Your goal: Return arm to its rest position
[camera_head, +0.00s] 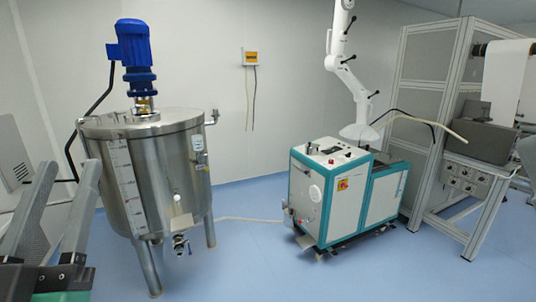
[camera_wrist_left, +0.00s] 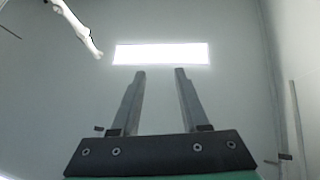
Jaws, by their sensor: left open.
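My left gripper (camera_head: 70,168) is at the lower left edge of the head view, its two grey fingers pointing up and spread apart with nothing between them. In the left wrist view my left gripper (camera_wrist_left: 160,72) also shows open and empty, its fingers pointing at the ceiling and a bright ceiling light panel (camera_wrist_left: 160,54). In the head view the fingers appear just left of a steel tank. My right gripper is in neither view.
The steel tank (camera_head: 165,180) with a blue motor (camera_head: 134,60) stands beside my left gripper. A white and teal machine (camera_head: 330,195) stands at centre right with a white jointed arm (camera_head: 347,75) above it. A grey frame (camera_head: 418,110) is at the right. Blue floor (camera_head: 245,260) between is mostly clear.

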